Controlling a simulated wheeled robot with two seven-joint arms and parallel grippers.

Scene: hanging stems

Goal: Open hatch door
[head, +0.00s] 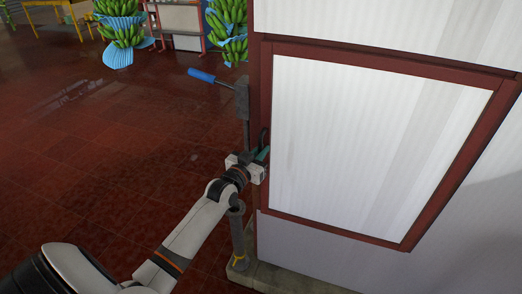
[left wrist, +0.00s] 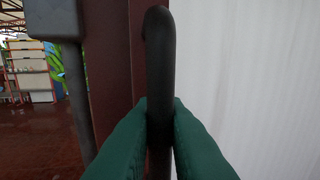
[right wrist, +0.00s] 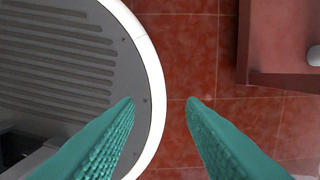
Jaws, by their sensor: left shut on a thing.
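The hatch door (head: 375,140) is a white corrugated panel in a dark red frame in the head view, set in a white wall. It appears flush with its surround. A dark curved handle (left wrist: 160,60) stands at its left edge. My left gripper (head: 263,155) is at this edge. In the left wrist view its green fingers (left wrist: 160,120) are shut on the handle, one on each side. The lower part of the handle is hidden between the fingers. My right gripper (right wrist: 162,102) shows only in its own wrist view, open and empty above the floor.
A grey post (head: 237,235) with a lever box and blue-handled lever (head: 202,75) stands left of the hatch. Banana bunches (head: 125,35) hang at the back. Red tiled floor (head: 110,130) is open to the left. A red ledge (right wrist: 280,78) shows in the right wrist view.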

